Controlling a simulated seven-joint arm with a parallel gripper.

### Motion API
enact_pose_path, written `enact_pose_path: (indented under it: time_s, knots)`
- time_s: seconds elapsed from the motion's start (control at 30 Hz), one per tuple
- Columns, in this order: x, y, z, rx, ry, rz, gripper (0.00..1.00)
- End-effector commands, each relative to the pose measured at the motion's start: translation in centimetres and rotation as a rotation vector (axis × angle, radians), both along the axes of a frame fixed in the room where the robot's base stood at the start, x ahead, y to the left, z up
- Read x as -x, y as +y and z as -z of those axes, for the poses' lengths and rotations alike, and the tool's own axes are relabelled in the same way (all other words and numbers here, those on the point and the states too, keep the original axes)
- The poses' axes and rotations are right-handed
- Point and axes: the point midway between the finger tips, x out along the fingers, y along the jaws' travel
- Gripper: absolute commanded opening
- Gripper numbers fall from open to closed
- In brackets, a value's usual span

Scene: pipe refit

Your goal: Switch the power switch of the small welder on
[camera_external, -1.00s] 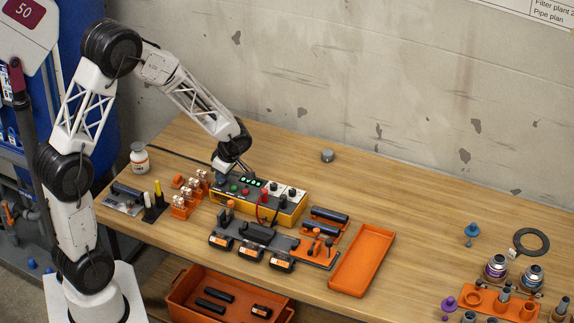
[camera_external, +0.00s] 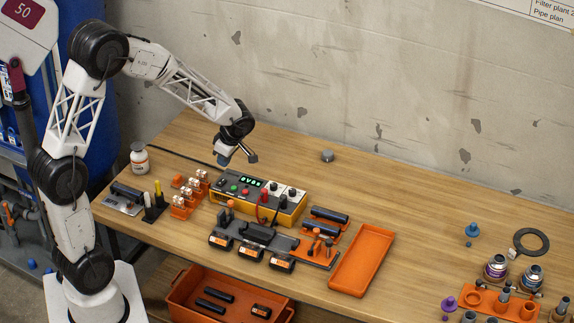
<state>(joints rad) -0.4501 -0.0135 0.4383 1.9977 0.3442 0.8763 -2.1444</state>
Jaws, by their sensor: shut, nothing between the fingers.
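The small welder (camera_external: 285,209) is a yellow box with a grey sloped top, standing on the bench. Its display (camera_external: 251,183) is lit with green characters. Green and red buttons sit on its left part, and white dials with dark knobs are on the right. I cannot make out which small part is the power switch or which way it lies. My gripper (camera_external: 252,158) is shut and empty. It is tilted in the air above and behind the welder's left half, apart from it.
A dark cable runs across the bench behind the welder. Battery-like blocks (camera_external: 252,251) and an empty orange tray (camera_external: 361,262) are in front.

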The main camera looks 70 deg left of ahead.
Motion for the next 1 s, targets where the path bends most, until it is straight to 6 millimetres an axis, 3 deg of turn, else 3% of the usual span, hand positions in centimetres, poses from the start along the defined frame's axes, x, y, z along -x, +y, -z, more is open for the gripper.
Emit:
enact_pose_path:
  time_s: [0.2,0.4,0.63,1.0]
  knots:
    - [-1.2,-0.4,-3.7,-0.002,-0.002,0.003,0.00]
    - [-2.0,-0.7,-6.1,-0.001,-0.002,0.001,0.00]
    - [-2.3,-0.8,-7.2,-0.001,-0.001,0.000,0.00]
    - [-2.3,-0.8,-7.3,0.000,0.000,0.001,0.00]
